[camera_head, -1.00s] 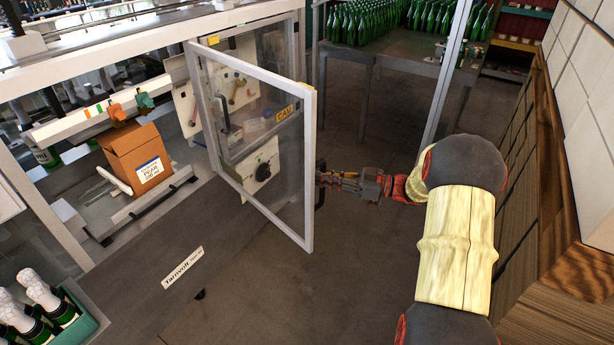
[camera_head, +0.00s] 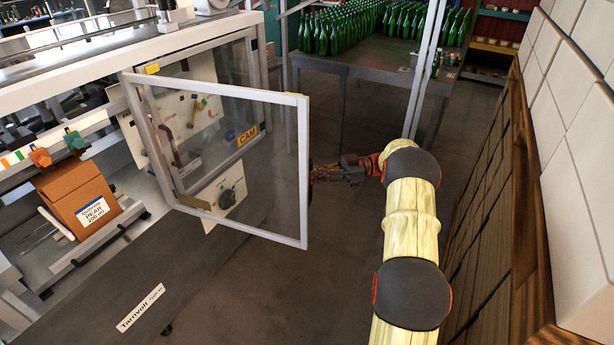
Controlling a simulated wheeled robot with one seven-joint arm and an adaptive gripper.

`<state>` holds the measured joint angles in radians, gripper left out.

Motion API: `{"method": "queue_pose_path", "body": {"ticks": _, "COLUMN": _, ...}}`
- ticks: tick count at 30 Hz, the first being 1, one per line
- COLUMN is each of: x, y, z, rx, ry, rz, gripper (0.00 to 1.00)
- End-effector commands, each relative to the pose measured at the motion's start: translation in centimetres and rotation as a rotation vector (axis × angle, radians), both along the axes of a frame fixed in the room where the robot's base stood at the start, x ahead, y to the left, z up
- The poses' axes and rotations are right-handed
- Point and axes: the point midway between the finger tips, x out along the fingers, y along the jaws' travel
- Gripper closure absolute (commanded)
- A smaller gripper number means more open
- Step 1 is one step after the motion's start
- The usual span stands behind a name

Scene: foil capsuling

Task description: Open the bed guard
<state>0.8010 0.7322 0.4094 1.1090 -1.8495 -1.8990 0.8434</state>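The bed guard is a clear panel in a pale grey frame (camera_head: 303,170). It stands swung out from the machine's side, hinged at the left, with its free edge toward my arm. My gripper (camera_head: 322,173) is at that free edge, at the far side of the frame, where a small dark handle (camera_head: 310,190) partly shows. The frame edge hides the fingertips, so I cannot tell whether they close on the handle.
An orange-brown carton (camera_head: 80,197) sits on the machine bed at left. A table (camera_head: 345,62) with many green bottles stands behind, with a pale post (camera_head: 424,75) in front. A wood-and-white wall (camera_head: 570,170) runs close along my right. Floor (camera_head: 290,300) before the guard is clear.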

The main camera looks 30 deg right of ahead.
Motion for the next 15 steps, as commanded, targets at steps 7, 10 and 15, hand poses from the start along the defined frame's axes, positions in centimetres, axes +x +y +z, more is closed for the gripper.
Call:
{"method": "queue_pose_path", "body": {"ticks": 7, "x": 0.04, "y": -0.21, "z": -0.13, "rx": 0.001, "ry": 0.004, "rz": 0.005, "gripper": 1.0}}
{"method": "queue_pose_path", "body": {"ticks": 10, "x": 0.04, "y": -0.2, "z": -0.12, "rx": 0.001, "ry": 0.004, "rz": 0.005, "gripper": 1.0}}
{"method": "queue_pose_path", "body": {"ticks": 15, "x": 0.05, "y": -0.19, "z": -0.08, "rx": 0.0, "ry": 0.003, "rz": 0.004, "gripper": 0.86}}
